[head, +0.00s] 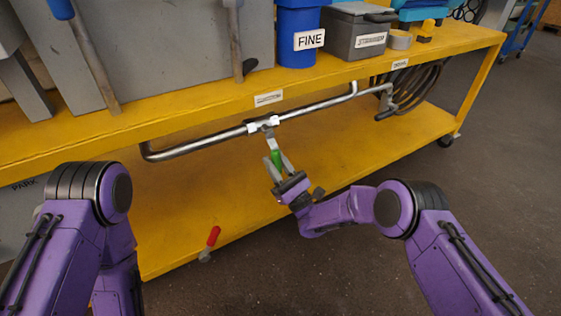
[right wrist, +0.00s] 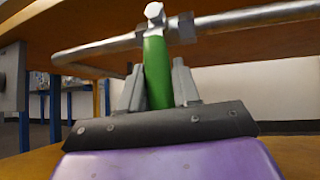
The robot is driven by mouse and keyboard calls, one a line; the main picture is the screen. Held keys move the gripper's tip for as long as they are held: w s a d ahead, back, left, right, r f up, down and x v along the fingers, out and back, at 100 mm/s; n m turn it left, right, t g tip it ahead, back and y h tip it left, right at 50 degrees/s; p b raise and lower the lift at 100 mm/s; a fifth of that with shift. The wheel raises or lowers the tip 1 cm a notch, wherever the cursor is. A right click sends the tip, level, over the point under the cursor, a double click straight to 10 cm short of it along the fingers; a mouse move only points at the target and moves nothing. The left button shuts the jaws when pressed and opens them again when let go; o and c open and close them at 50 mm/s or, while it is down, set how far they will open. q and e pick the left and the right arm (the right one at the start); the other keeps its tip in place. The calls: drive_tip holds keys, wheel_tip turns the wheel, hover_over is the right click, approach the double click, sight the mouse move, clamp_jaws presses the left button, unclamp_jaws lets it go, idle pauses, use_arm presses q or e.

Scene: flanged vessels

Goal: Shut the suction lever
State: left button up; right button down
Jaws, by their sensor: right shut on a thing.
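A lever with a green grip (head: 277,158) hangs down from a white valve body (head: 262,124) on a grey pipe under the yellow bench top. It points roughly across the pipe. My right gripper (head: 279,163) is shut on the green grip, coming from below and in front. In the right wrist view the green grip (right wrist: 157,72) stands between the two fingers, below the bright valve fitting (right wrist: 154,14). A second lever with a red grip (head: 212,236) shows lower, at the lower shelf's front edge. I cannot read which is labelled suction. My left gripper is out of view.
The grey pipe (head: 205,141) runs along below the bench edge (head: 200,113). A blue bin marked FINE (head: 297,20) and a grey box (head: 352,35) stand on top. A coiled black hose (head: 418,85) hangs at right. The lower shelf (head: 190,190) is mostly bare.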

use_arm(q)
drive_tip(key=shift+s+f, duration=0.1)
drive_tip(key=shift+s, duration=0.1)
use_arm(e)
drive_tip(key=shift+s+a+m+t+h, duration=0.2)
drive_tip(key=shift+m+t+h, duration=0.2)
drive_tip(key=shift+m, duration=0.25)
drive_tip(key=shift+s+a+m+t+h, duration=0.1)
drive_tip(key=shift+a+m+t+h, duration=0.1)
drive_tip(key=shift+m+t+h, duration=0.35)
drive_tip(key=c, duration=0.9)
unclamp_jaws()
drive_tip(key=shift+f, duration=0.1)
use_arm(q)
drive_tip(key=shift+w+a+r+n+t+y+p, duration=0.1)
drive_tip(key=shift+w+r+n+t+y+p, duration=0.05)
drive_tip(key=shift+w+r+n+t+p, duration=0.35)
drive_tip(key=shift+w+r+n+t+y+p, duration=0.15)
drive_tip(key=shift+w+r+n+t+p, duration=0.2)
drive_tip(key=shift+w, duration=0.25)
use_arm(e)
drive_tip(key=v, duration=1)
drive_tip(key=shift+s+d+f, duration=0.1)
drive_tip(key=shift+s+f, duration=0.05)
